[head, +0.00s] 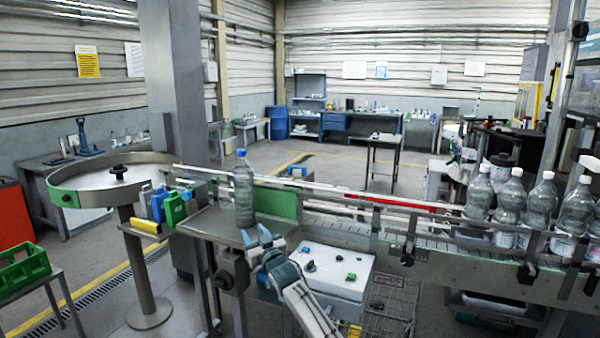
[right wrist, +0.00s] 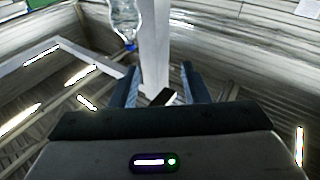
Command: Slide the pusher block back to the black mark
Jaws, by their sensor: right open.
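My right gripper (head: 258,237) is in front of the metal bench (head: 212,222), just below and right of a clear bottle with a blue cap (head: 243,190). Its two fingers (right wrist: 158,82) are apart with nothing between them in the right wrist view. A flat green block (head: 276,201) stands at the conveyor's left end, behind the gripper. Green and blue blocks (head: 174,208) sit left of the bench. I cannot tell which block is the pusher, and I cannot make out a black mark. My left gripper is not in view.
A conveyor with rails (head: 340,222) runs right to several bottles (head: 510,200). A white panel with knobs (head: 325,268) lies below it. A round turntable (head: 95,185) and a green crate (head: 22,268) are at left.

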